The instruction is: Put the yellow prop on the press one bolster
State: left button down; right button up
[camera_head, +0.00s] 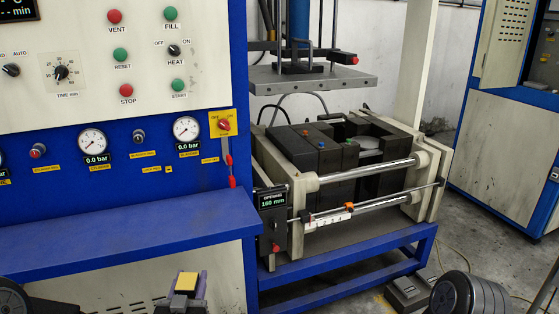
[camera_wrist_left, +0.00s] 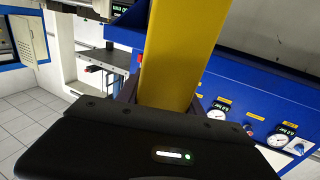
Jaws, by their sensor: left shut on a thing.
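The yellow prop (camera_head: 187,281) is at the bottom of the head view, in front of the blue console. My left gripper (camera_head: 186,292) is shut on it. In the left wrist view the prop (camera_wrist_left: 180,50) is a long, flat yellow bar rising from behind the dark gripper body. The press (camera_head: 345,180) stands at the centre right, with a grey upper plate (camera_head: 312,82) above dark blocks (camera_head: 318,147). I cannot tell which surface is the press one bolster. The prop is well left of the press and apart from it.
The blue console (camera_head: 130,225) with gauges and buttons fills the left. Two polished rods (camera_head: 365,171) cross the front of the press, with an "OPENING 160 mm" display (camera_head: 272,201) beside them. A dark pedal (camera_head: 407,293) lies on the floor. Another blue cabinet (camera_head: 510,140) stands at right.

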aim_at(296, 148)
jog(key=i+l, duration=0.3)
jog(key=l, duration=0.15)
jog(key=i+l, duration=0.3)
jog(key=l, duration=0.2)
jog(key=i+l, duration=0.3)
jog(key=l, duration=0.15)
jog(key=i+l, duration=0.3)
jog(key=l, duration=0.15)
jog(key=i+l, duration=0.3)
jog(key=l, duration=0.2)
jog(key=i+l, duration=0.3)
jog(key=l, duration=0.15)
jog(key=i+l, duration=0.3)
jog(key=l, duration=0.15)
